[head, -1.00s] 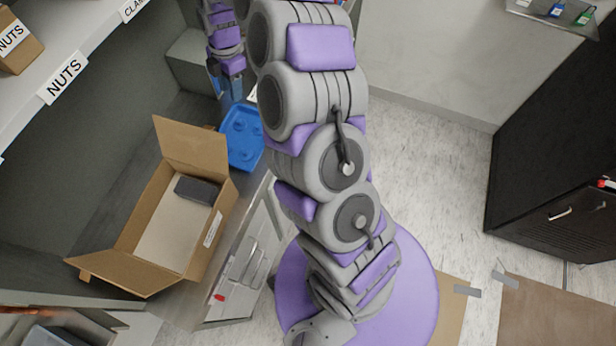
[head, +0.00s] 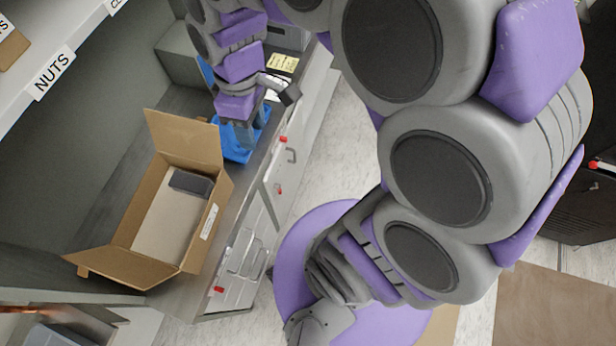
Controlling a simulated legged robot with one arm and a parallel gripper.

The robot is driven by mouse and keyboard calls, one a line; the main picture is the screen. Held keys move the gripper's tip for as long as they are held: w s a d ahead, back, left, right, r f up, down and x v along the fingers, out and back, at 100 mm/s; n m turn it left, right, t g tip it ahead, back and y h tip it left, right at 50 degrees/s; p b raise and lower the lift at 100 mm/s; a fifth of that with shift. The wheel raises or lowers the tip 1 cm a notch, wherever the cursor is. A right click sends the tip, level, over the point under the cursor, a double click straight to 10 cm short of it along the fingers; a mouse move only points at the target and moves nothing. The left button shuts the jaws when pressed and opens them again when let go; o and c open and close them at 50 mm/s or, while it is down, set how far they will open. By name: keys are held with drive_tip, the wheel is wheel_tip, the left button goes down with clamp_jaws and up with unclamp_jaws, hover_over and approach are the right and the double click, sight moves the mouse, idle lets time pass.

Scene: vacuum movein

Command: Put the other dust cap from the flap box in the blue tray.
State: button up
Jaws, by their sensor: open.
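The flap box (head: 203,254) is an open brown cardboard carton on the bench at the left, with flaps folded out. A dark grey block (head: 190,183) lies inside at its far end, on a pale floor. I cannot make out a dust cap in it. The blue tray (head: 234,153) is just beyond the box, partly hidden by my gripper and wrist. My gripper (head: 241,140) points down over the tray, its fingers apart. Whether anything lies in the tray under the fingers is hidden.
A shelf with a NUTS label (head: 50,73) runs along the upper left. A yellow note (head: 283,62) lies on the bench past the tray. Drawers with handles (head: 245,256) front the bench. A dark cabinet (head: 580,190) stands at the right.

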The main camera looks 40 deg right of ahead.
drive_tip(key=s+d+f+m, duration=0.1)
drive_tip(key=s+d+m, duration=0.1)
drive_tip(key=s+m, duration=0.6)
drive_tip(key=s, duration=0.6)
drive_tip(key=shift+s+d+h, duration=0.15)
drive_tip(key=shift+s+h, duration=0.2)
drive_tip(key=shift+h, duration=0.05)
